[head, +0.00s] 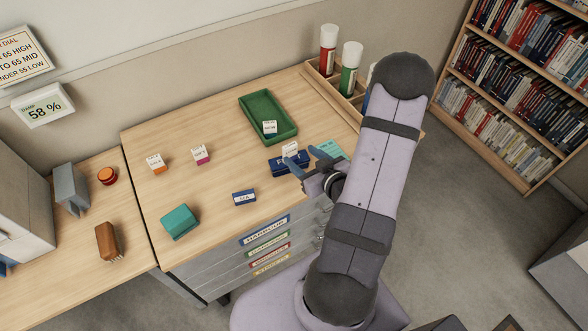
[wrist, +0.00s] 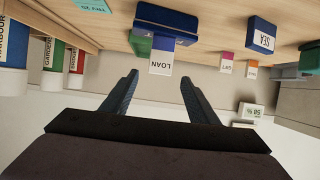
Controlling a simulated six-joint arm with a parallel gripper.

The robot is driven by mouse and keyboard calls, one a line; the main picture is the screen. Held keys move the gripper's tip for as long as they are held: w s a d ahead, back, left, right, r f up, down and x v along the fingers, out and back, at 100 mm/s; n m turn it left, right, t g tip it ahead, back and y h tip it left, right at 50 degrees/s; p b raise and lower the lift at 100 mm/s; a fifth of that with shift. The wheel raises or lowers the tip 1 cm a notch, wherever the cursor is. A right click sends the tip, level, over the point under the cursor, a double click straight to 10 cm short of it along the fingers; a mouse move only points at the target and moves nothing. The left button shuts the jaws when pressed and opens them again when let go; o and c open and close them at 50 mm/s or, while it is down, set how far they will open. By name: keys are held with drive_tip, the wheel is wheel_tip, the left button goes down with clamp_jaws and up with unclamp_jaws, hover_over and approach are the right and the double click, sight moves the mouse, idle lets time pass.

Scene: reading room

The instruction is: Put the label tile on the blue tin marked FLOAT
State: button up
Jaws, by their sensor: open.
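A blue tin (head: 291,165) lies on the desk near its front right, close to my gripper (head: 300,156). A white tile reading LOAN (wrist: 168,63), with a blue base, stands at this tin (wrist: 168,19); whether it rests on top or just behind, I cannot tell. In the wrist view my gripper (wrist: 159,79) is open, with the LOAN tile in line with the gap, beyond the fingertips. A smaller blue tin (head: 244,198), reading SEA in the wrist view (wrist: 262,36), lies further left. I cannot read FLOAT on either tin.
A green tray (head: 258,106) holds another white tile (head: 269,127). Orange-based (head: 155,163) and pink-based (head: 200,154) tiles stand at left. A teal box (head: 179,221) sits near the front edge. A wooden rack (head: 343,96) with cylinders borders the back right. The desk's middle is clear.

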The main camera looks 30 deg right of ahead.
drive_tip(key=s+a+r+g, duration=0.3)
drive_tip(key=s+a+g, duration=0.3)
drive_tip(key=s+a, duration=0.1)
drive_tip(key=s+a+r+g, duration=0.4)
drive_tip(key=s+a+g, duration=0.3)
drive_tip(key=a, duration=0.3)
drive_tip(key=shift+s, duration=0.4)
